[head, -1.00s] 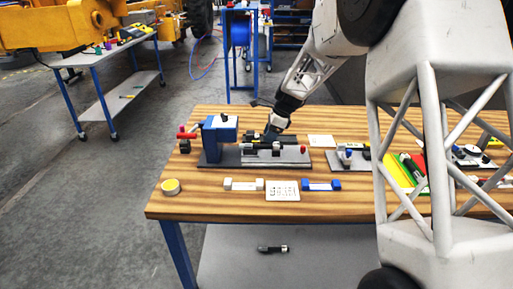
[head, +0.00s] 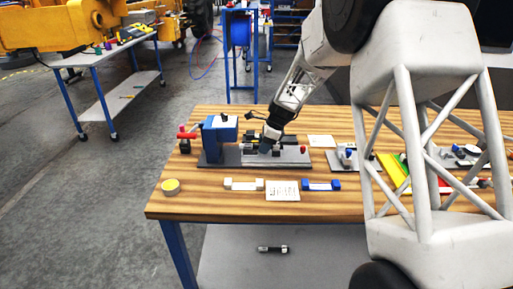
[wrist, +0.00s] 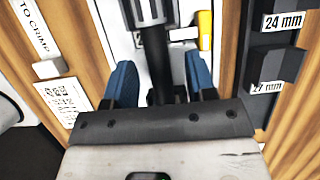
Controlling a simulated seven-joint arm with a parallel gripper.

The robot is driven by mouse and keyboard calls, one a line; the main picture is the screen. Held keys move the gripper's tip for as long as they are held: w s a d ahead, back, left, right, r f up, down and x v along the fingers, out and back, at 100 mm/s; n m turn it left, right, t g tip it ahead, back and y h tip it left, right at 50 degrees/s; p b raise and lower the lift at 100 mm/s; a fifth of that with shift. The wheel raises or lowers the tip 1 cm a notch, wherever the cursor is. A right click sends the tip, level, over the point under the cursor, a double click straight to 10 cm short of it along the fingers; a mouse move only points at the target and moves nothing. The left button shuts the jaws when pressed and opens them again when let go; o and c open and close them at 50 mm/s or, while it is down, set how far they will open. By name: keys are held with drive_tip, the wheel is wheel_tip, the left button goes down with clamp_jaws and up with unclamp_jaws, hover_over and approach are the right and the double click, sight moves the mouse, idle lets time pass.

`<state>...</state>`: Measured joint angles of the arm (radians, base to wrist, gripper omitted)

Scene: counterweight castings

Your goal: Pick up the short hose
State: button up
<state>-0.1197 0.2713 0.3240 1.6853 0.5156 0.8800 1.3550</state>
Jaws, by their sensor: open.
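My gripper (head: 267,147) is over the grey fixture plate (head: 228,160) on the wooden bench, pointing down. In the wrist view its two blue fingers (wrist: 161,82) are apart. A black tube-like piece with a collar (wrist: 155,45) lies between them; I see no clear contact. It looks like a hose, but I cannot tell whether it is the short one, and its near end is hidden by the gripper. Another short black hose with light end fittings (head: 272,249) lies on the lower shelf in the head view.
A blue press-like block (head: 219,133) stands left of my gripper on the plate. A yellow piece (wrist: 205,30) is close to the right finger. Dark holders labelled 24 mm (wrist: 282,22) and 27 mm are farther right. A white card (head: 283,190) lies in front; the bench's front left is mostly clear.

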drive_tip(key=shift+c, duration=0.5)
clamp_jaws()
drive_tip(key=shift+r, duration=0.15)
drive_tip(key=shift+r, duration=1.4)
drive_tip(key=shift+s+r, duration=0.2)
drive_tip(key=shift+r, duration=0.1)
drive_tip(key=s+d+r, duration=0.1)
drive_tip(key=s+d, duration=0.2)
drive_tip(key=s, duration=1.2)
drive_tip(key=shift+r, duration=0.2)
drive_tip(key=shift+s, duration=0.15)
